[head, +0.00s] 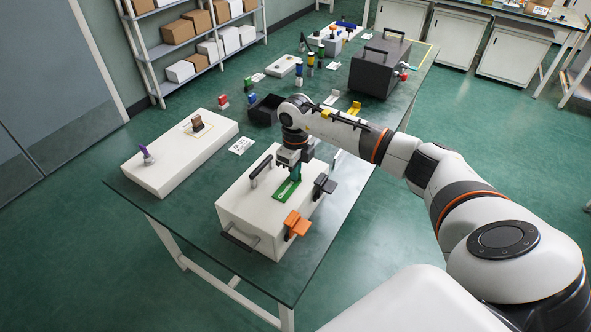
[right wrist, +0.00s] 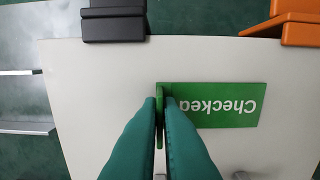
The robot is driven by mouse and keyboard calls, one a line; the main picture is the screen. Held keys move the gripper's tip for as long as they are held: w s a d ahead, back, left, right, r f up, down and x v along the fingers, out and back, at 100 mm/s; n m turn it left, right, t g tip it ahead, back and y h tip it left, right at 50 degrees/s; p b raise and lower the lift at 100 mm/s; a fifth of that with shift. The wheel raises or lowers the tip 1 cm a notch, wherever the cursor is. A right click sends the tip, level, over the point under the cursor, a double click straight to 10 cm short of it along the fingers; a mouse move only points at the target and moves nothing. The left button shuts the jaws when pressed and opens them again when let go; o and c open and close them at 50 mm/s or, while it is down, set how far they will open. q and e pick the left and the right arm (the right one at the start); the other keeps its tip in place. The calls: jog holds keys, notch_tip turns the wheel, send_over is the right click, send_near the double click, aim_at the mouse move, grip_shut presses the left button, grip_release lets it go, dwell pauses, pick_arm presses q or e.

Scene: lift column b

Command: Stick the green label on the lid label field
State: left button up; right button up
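The green label (head: 285,191) reads "Checked" and lies flat over the lid of the white case (head: 240,208). It also shows in the right wrist view (right wrist: 232,105), with an upright green tab at its left end. My right gripper (head: 295,173) is over the lid, and its teal fingers (right wrist: 160,95) are closed on that tab. The label is on the lid or very close above it; I cannot tell which. No separate label field outline shows on the lid; the label or fingers may cover it. My left gripper is not in view.
The case has a dark handle (head: 261,168), an orange latch (head: 296,224) and a black latch (head: 324,186) beside the label. A white block (head: 175,165) with a purple-knobbed piece stands left. A dark grey box (head: 374,76) and small items stand farther back on the table.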

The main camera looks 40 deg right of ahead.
jog(key=o, duration=0.4)
jog(key=shift+f, duration=0.1)
jog(key=shift+r+b, duration=1.1)
jog(key=shift+r, duration=5)
